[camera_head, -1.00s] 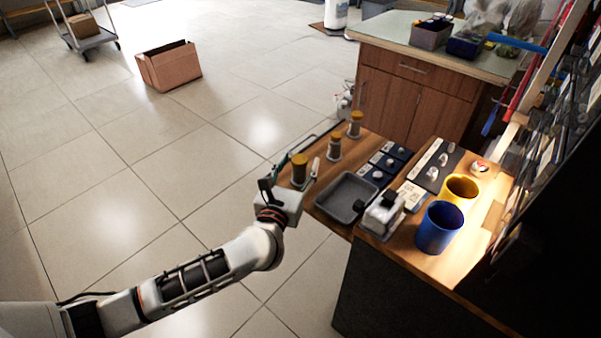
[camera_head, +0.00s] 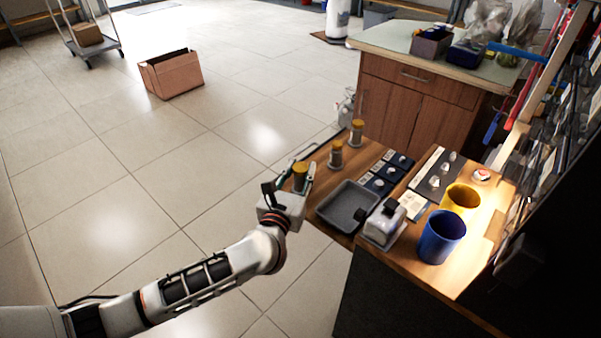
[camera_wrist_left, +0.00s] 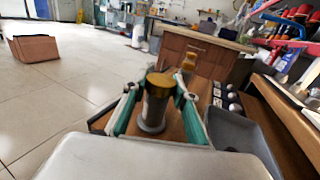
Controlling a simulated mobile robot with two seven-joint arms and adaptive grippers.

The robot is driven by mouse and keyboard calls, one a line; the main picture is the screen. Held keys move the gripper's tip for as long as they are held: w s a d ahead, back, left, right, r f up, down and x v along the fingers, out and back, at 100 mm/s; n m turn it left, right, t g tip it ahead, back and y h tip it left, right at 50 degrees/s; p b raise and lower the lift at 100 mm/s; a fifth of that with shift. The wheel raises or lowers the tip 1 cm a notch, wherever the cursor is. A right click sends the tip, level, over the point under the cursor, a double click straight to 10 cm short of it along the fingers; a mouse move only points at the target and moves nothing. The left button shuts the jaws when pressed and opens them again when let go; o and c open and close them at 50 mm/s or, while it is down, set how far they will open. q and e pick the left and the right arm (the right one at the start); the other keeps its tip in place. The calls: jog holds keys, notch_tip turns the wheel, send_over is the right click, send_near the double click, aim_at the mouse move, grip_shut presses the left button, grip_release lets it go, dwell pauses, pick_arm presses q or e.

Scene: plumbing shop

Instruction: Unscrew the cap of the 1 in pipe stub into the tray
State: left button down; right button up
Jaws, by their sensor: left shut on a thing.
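Three upright pipe stubs with yellowish-brown caps stand in a row on the wooden bench. My left gripper (camera_head: 300,178) is at the nearest and widest-looking stub, with one finger on each side, shut on its cap (camera_head: 300,169). The left wrist view shows this cap (camera_wrist_left: 160,80) on top of the grey stub (camera_wrist_left: 153,112) between the green-lined fingers. The middle stub (camera_head: 337,156) and the far stub (camera_head: 356,133) stand behind it. The grey tray (camera_head: 335,214) lies just right of the gripper, with a small dark item in it. My right gripper is not in view.
A white device with a black top (camera_head: 383,224) stands right of the tray. A blue cup (camera_head: 440,238) and a yellow cup (camera_head: 461,199) stand farther right. Small fittings lie on dark mats (camera_head: 387,176) behind the tray. Open floor lies left of the bench.

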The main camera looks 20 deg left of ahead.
pick_arm(q)
jog(key=r+p, duration=0.1)
jog(key=r, duration=0.4)
jog(key=shift+w, duration=0.2)
notch_tip(320, 180, up, 5)
jog(key=shift+f+p, duration=0.1)
jog(key=shift+p, duration=0.95)
notch_tip(320, 180, up, 10)
jog(key=p, duration=0.4)
jog(key=s+a+f+h, duration=0.1)
jog(key=s+a+f, duration=0.1)
jog(key=s, duration=2.7)
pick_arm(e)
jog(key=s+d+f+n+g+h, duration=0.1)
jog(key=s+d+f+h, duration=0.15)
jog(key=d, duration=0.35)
pick_arm(q)
notch_tip(320, 180, up, 9)
jog(key=s+p, duration=0.2)
jog(key=p, duration=1)
jog(key=shift+s+m, duration=0.35)
jog(key=shift+m, duration=0.05)
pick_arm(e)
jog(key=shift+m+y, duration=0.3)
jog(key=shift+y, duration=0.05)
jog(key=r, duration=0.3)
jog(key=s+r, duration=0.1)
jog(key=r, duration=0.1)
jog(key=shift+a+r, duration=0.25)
